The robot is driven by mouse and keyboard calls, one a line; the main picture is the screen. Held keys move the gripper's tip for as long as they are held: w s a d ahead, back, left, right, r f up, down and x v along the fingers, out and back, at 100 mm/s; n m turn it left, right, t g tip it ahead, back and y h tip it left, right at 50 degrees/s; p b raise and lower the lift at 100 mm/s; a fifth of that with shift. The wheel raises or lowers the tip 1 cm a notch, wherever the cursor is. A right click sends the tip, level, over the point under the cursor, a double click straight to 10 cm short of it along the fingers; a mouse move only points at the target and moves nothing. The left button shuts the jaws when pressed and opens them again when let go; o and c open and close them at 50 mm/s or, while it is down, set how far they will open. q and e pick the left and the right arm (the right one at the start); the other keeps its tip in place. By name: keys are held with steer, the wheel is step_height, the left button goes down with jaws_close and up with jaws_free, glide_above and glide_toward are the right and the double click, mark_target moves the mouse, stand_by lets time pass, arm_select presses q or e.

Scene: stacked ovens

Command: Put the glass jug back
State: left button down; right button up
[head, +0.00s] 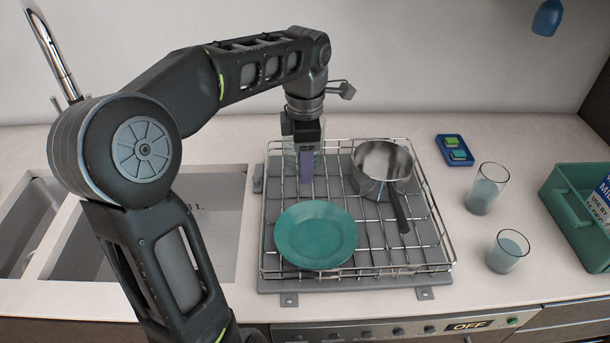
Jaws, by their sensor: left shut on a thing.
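My left gripper (305,178) reaches down over the back left of the wire dish rack (437,222). It is shut on the glass jug (290,160), a clear vessel that is mostly hidden behind the gripper and hard to make out. The jug is at the rack's back left corner. I cannot tell whether it touches the rack's base. My right gripper is not in view.
A teal plate (317,235) and a steel saucepan (381,168) lie on the rack. To the right are two glasses (486,188), (507,251), a blue tray (442,146) with small blocks, and a green crate (570,215). A sink (205,215) lies left.

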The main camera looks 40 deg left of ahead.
arm_select(q)
step_height(320, 180, down, 4)
steer(key=shift+r, duration=0.15)
stand_by(0.3)
steer(key=shift+f, duration=0.2)
steer(key=c, duration=0.7)
jaws_free()
steer(key=shift+r, duration=0.1)
